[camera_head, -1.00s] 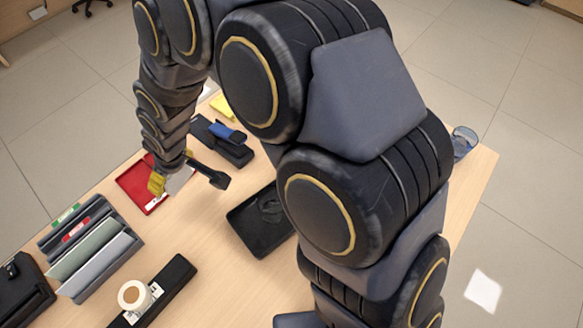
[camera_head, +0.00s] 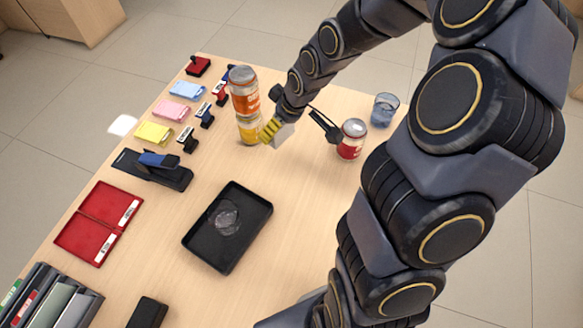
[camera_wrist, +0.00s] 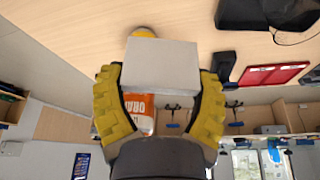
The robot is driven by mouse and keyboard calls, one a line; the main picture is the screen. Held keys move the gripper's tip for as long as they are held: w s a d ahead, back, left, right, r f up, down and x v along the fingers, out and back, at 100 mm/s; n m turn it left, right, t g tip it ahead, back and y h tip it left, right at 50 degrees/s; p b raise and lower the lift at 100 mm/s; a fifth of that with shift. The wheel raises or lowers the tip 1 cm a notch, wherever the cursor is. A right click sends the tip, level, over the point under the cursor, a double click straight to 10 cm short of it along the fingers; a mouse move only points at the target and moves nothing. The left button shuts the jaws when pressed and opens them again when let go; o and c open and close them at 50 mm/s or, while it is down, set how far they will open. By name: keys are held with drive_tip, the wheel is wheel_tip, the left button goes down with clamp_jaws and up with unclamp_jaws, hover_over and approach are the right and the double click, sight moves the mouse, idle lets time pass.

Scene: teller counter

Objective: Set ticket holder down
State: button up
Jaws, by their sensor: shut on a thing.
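My gripper (camera_head: 272,132) is above the right back part of the counter, beside the stacked cans. In the wrist view my gripper (camera_wrist: 160,76) has its two yellow fingers closed on the sides of a plain white block, seemingly the ticket holder (camera_wrist: 160,62). In the head view the ticket holder (camera_head: 284,136) shows as a small pale patch, mostly hidden by the fingers. Whether it touches the counter cannot be told.
An orange can (camera_head: 244,97) stands on a yellow can (camera_head: 249,130) just left of the gripper. A red can (camera_head: 351,140) and a blue glass (camera_head: 385,110) stand right. A black tray (camera_head: 197,257) lies in front; bare wood lies between it and the cans.

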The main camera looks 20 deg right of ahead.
sight(294, 129)
drive_tip(key=d, duration=0.1)
drive_tip(key=s+d, duration=0.1)
drive_tip(key=d, duration=0.1)
drive_tip(key=shift+d+m, duration=0.25)
drive_tip(key=shift+m, duration=0.05)
drive_tip(key=f, duration=1.4)
drive_tip(key=shift+a+f, duration=0.2)
drive_tip(key=shift+f, duration=0.2)
drive_tip(key=o, duration=1.2)
drive_tip(key=shift+f, duration=0.1)
drive_tip(key=shift+c, duration=0.2)
